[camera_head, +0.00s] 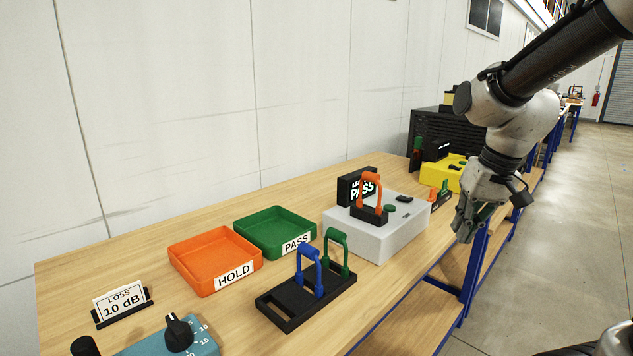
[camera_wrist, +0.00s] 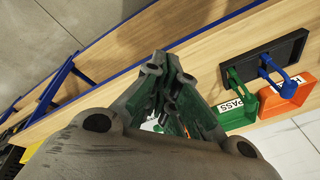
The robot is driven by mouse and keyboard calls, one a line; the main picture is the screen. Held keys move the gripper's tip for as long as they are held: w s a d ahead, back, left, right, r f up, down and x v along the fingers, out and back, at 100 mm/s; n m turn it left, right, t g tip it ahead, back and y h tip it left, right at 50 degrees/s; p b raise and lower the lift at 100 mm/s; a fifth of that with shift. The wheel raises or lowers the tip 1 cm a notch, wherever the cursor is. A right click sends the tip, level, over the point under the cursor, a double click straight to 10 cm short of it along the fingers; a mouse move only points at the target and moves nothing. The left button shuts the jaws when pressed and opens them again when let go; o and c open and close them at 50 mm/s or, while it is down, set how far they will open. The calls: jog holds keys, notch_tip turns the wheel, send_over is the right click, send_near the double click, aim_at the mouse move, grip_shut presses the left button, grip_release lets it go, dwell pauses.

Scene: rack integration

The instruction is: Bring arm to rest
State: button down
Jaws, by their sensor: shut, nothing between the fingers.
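My gripper (camera_head: 466,222) hangs down from my arm at the right, in front of the bench's front edge. Its fingers are together and empty, which the wrist view shows close up (camera_wrist: 160,75). The grey test box (camera_head: 372,240) is on the bench to the left of my gripper, apart from it. An orange-handled plug (camera_head: 371,197) stands on the box, and a small black display (camera_head: 357,187) behind it reads PASS. A black holder (camera_head: 287,314) with a blue handle (camera_head: 309,271) and a green handle (camera_head: 337,252) stands in front of the trays.
An orange HOLD tray (camera_head: 183,270) and a green PASS tray (camera_head: 262,222) sit empty on the wooden bench (camera_head: 90,262). A LOSS 10 dB sign (camera_head: 121,304) and a teal dial box (camera_head: 190,346) are at front left. A yellow box (camera_head: 440,173) is behind my gripper. The floor at right is clear.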

jog(key=s+d+r+t+h, duration=0.1)
jog(key=s+d+r, duration=0.1)
jog(key=s, duration=0.5)
jog(key=s+d+r+t, duration=0.1)
jog(key=s+d+r, duration=0.1)
jog(key=s+d, duration=0.2)
jog(key=shift+s+d+r+h, duration=0.4)
jog(key=shift+s, duration=1.05)
